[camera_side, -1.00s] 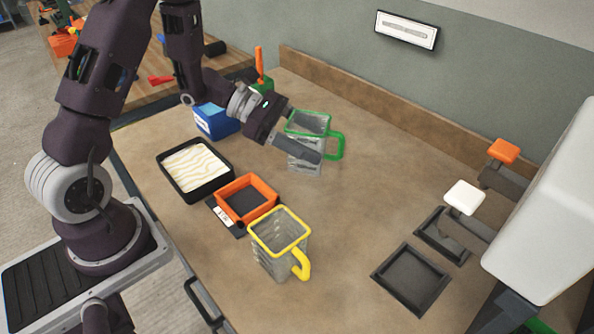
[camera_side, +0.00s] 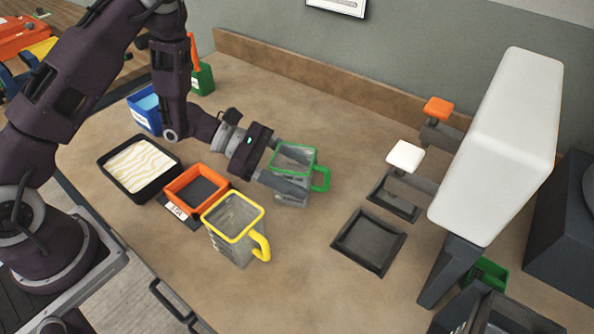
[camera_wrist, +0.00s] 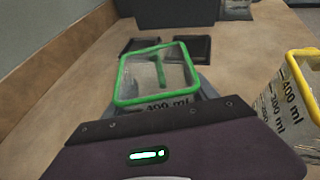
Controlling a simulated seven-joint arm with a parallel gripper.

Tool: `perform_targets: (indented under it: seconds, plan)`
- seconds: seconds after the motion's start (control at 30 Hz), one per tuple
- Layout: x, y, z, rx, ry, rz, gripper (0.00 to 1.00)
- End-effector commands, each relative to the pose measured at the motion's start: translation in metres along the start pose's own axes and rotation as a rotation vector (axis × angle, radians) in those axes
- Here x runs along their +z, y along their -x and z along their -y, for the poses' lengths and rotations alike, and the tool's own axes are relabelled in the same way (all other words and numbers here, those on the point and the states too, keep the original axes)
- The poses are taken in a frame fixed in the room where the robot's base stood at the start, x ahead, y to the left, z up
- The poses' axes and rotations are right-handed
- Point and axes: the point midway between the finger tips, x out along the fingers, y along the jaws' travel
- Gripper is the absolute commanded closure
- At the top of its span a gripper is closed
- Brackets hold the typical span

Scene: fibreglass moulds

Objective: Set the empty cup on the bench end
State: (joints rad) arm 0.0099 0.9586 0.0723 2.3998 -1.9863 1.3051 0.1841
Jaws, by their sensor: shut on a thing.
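My gripper (camera_side: 285,181) is shut on a clear square cup with a green rim and handle (camera_side: 296,160), roughly upright. One grey finger lies across its near side. No filling shows in this cup; its green rim (camera_wrist: 122,88) also shows in the wrist view, with "400 ml" printed below. I cannot tell whether its base touches the bench. A similar cup with a yellow rim and handle (camera_side: 236,240) stands on the bench (camera_side: 300,255) to the left and nearer; in the wrist view it (camera_wrist: 290,100) is at the right. Its contents are unclear.
A black tray of wavy cream material (camera_side: 140,165), an orange frame on a scale (camera_side: 195,188) and a blue box (camera_side: 145,112) stand left. Two dark square pads (camera_side: 368,240) lie right, beside a white machine (camera_side: 500,140) with orange and white knobs. Bare bench lies between.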

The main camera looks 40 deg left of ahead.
Motion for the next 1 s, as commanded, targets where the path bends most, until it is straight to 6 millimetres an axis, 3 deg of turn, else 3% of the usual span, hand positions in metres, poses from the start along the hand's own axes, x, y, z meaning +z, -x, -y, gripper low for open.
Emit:
perform_targets:
  seconds: [0.17, 0.2, 0.3, 0.67, 0.77, 1.0]
  plan:
    - [-0.002, -0.001, 0.000, 0.000, 0.001, 0.000, 0.89]
    - [-0.003, -0.001, 0.000, 0.000, 0.001, -0.001, 0.31]
    - [-0.003, -0.001, 0.000, 0.000, 0.000, 0.000, 0.12]
    - [0.001, 0.001, 0.000, 0.001, 0.000, 0.000, 0.11]
    - [0.000, 0.017, -0.002, 0.005, 0.002, -0.002, 0.11]
    - [0.000, 0.075, -0.002, 0.007, 0.001, -0.001, 0.11]
